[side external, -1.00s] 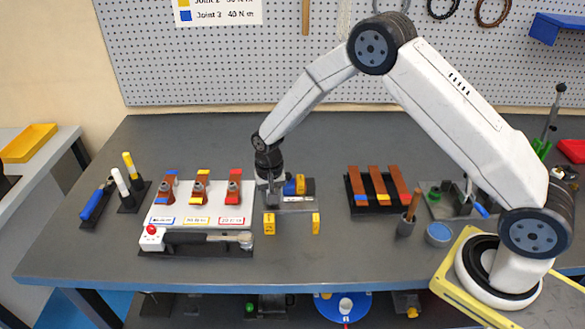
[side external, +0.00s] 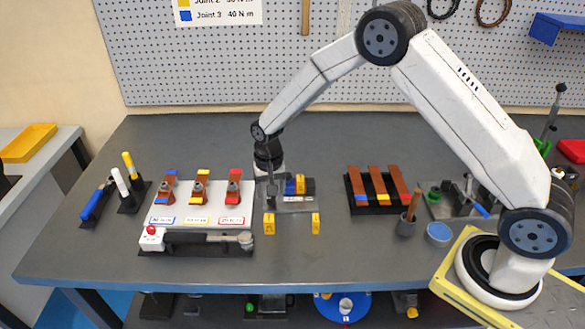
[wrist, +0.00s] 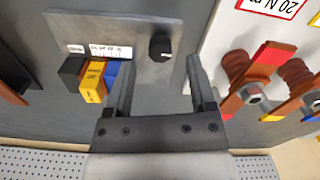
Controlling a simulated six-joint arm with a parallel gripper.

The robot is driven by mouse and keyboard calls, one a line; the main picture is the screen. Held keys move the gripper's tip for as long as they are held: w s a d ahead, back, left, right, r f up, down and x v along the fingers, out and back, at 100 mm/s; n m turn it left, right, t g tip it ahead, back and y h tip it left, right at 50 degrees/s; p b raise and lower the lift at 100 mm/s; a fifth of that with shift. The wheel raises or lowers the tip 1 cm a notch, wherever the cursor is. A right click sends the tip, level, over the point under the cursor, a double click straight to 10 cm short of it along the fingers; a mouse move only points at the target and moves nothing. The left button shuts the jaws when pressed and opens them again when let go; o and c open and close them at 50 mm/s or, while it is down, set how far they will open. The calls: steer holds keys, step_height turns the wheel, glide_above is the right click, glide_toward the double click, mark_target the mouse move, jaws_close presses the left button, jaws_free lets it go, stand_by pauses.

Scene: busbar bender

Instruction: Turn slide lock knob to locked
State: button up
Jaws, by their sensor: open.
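The slide lock knob appears to be the small black knob (wrist: 160,46) on a grey metal plate (wrist: 120,25) in the wrist view. I cannot read its setting. My gripper (wrist: 158,62) is open, with its two fingers apart and the knob beyond the gap between their tips. Nothing is held. In the side external view my gripper (side external: 270,193) hangs above the left part of the grey plate (side external: 292,207). The knob is hidden or too small there.
Yellow, blue and black blocks (wrist: 95,85) sit on the plate beside my finger. A white board (side external: 195,213) with copper bars stands close on the left. Yellow blocks (side external: 269,224) stand in front. A rack of copper bars (side external: 373,207) is to the right.

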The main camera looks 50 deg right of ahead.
mark_target(272, 198)
steer(key=shift+r, duration=2.65)
steer(key=shift+s+d+r, duration=0.2)
steer(key=shift+s+r, duration=0.15)
steer(key=shift+s, duration=0.05)
steer(key=s+d+r+n+t, duration=0.1)
steer(key=s+d+r+n, duration=0.1)
steer(key=s, duration=0.8)
steer(key=s+d+r+n+t, duration=0.1)
steer(key=s+d+r+n, duration=0.1)
steer(key=s, duration=0.8)
steer(key=shift+s+r+n+t, duration=0.35)
steer(key=shift+r+n, duration=0.25)
steer(key=shift+n, duration=0.5)
